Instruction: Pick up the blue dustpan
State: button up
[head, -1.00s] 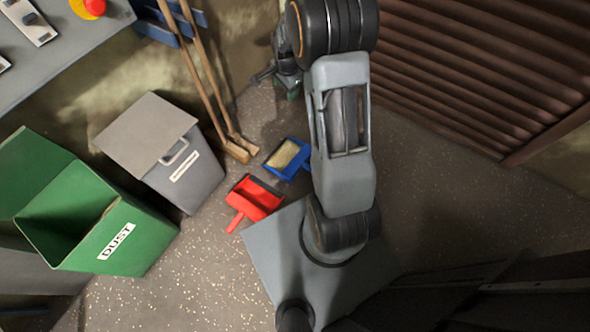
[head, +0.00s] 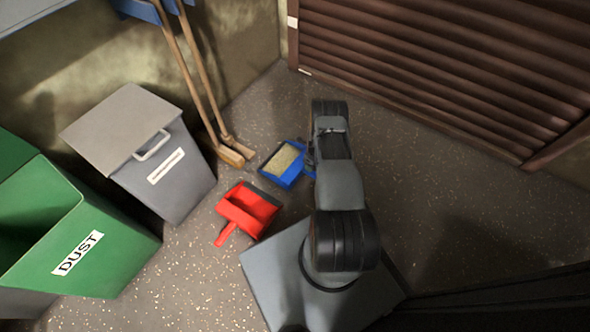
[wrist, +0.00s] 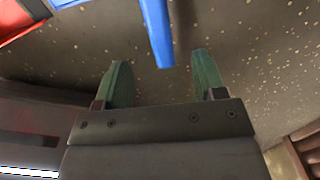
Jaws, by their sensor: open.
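The blue dustpan (head: 279,176) lies on the speckled floor in the head view, with a tan, grainy patch (head: 283,158) inside it. Part of it is hidden behind my arm. In the wrist view its blue handle (wrist: 158,32) points down toward the gap between my fingers, and a bit of its pan shows at the top edge. My gripper (wrist: 161,82) is open, its two green fingers on either side of the handle's line. The handle's tip lies a little beyond or between the fingertips; I cannot tell the height. Nothing is held.
A red dustpan (head: 249,209) lies left of the blue one. Two brooms (head: 212,115) lean on the wall behind. A grey lidded bin (head: 180,190) and a green DUST bin (head: 100,240) stand left. A brown slatted shutter (head: 430,70) closes the back right. Floor on the right is clear.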

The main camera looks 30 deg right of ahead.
aim_at(297, 167)
notch_tip(297, 167, down, 10)
jog(key=b, duration=0.4)
jog(key=shift+a+r, duration=0.1)
jog(key=shift+r, duration=0.1)
jog(key=c, duration=1.1)
jog(key=shift+r, duration=0.15)
